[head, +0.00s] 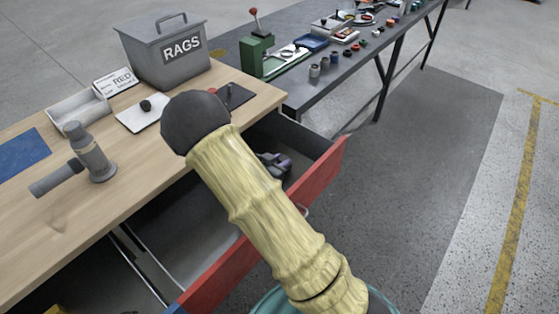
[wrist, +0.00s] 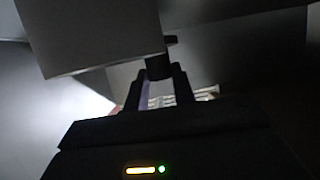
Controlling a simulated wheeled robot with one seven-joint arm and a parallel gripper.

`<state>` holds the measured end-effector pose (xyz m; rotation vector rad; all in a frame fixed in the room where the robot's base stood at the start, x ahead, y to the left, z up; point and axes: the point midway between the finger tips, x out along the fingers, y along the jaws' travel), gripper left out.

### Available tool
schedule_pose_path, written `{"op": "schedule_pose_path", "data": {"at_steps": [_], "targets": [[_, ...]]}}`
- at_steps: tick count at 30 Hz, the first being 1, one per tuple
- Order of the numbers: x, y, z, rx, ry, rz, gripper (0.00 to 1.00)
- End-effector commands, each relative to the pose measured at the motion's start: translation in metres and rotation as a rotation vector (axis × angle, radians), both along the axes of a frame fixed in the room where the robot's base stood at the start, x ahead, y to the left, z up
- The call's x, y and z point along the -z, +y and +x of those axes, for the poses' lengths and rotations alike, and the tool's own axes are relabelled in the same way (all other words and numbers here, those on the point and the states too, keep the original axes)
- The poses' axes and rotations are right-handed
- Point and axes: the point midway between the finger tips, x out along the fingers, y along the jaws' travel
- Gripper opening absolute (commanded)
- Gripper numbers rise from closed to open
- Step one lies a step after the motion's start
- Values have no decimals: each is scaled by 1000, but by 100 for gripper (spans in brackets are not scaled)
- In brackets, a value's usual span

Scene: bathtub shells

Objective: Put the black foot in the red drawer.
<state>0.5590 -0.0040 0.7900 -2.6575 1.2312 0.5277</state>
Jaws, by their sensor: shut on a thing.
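The red drawer (head: 322,172) is pulled out from under the wooden table in the head view, its dark inside partly hidden by my arm. In the wrist view my gripper (wrist: 157,76) is shut on a small black piece, the black foot (wrist: 158,66), held between the fingertips. A dark grey and purplish shape (head: 275,163) shows inside the drawer beside my arm; it looks like part of my gripper, but I cannot tell for sure. The foot cannot be made out in the head view.
A dark bench (head: 300,75) with small parts stands behind.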

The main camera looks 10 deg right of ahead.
Motion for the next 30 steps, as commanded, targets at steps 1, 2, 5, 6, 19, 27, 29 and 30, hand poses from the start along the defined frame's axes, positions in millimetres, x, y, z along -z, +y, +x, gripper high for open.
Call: {"op": "schedule_pose_path", "data": {"at_steps": [1, 2, 5, 6, 19, 27, 29, 30], "targets": [[2, 0, 0, 0, 0, 0, 2], [3, 0, 0, 0, 0, 0, 2], [5, 0, 0, 0, 0, 0, 2], [6, 0, 0, 0, 0, 0, 2], [5, 0, 0, 0, 0, 0, 47], [-11, 2, -1, -1, -1, 2, 47], [-12, 10, -7, -4, -1, 2, 47], [-15, 15, -11, -2, -1, 2, 47]]}}
